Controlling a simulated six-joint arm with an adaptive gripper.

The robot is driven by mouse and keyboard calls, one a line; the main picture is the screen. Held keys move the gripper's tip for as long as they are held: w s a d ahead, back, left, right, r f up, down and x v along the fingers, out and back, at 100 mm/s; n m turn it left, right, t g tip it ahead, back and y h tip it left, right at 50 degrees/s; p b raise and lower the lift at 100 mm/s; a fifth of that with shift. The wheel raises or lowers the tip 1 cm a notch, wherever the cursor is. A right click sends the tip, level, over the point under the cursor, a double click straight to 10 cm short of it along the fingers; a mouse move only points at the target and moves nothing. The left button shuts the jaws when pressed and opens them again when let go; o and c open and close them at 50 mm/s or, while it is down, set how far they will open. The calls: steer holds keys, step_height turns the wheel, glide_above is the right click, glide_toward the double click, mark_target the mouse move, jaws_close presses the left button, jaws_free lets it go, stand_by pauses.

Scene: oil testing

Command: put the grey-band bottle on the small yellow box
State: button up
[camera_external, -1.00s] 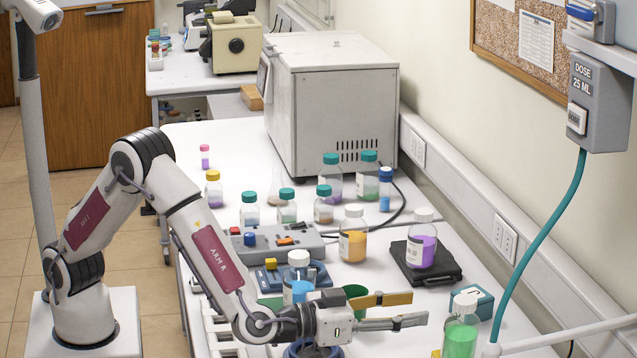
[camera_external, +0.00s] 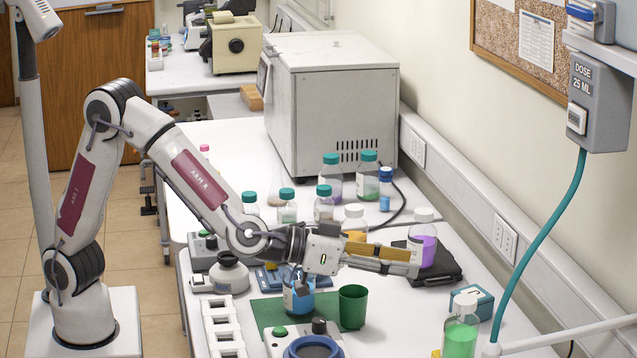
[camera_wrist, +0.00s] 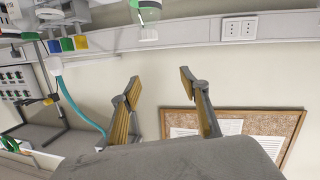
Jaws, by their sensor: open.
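My gripper (camera_external: 412,262) is open and raised over the bench, pointing right, with nothing between its fingers. It also shows open in the wrist view (camera_wrist: 160,80). No grey band is clear enough to pick out one bottle. White-capped bottles hold purple liquid (camera_external: 422,246), orange liquid (camera_external: 356,236) and green liquid (camera_external: 461,338). A blue-liquid bottle (camera_external: 298,302) stands below my wrist, its top partly hidden. A small yellow box (camera_wrist: 54,46) sits beside blue and green ones in the wrist view; a yellow corner (camera_external: 436,353) shows at the external view's bottom edge.
A green cup (camera_external: 352,308) stands below my gripper. The purple bottle stands on a black pad (camera_external: 440,274) close behind my fingertips. Teal-capped bottles (camera_external: 330,172) stand farther back. A teal hose (camera_external: 540,235) hangs at the right, near the wall.

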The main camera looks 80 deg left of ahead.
steer(key=s+a+r+m+g+h, duration=0.1)
steer(key=s+a+r+g, duration=0.25)
steer(key=s+a, duration=1)
steer(key=s+a+f+g+y, duration=0.1)
steer(key=s+a+f+g, duration=0.1)
steer(key=s+a, duration=0.3)
steer(key=s+a+f+n+g+y, duration=0.1)
steer(key=s+a+f+g, duration=0.1)
steer(key=s+a, duration=0.4)
steer(key=s+a+f+g+y, duration=0.1)
steer(key=s+a+f, duration=0.3)
steer(key=s, duration=1)
steer(key=shift+a+f+g+y, duration=0.2)
steer(key=shift+a+g+y, duration=0.35)
steer(key=shift+a, duration=0.7)
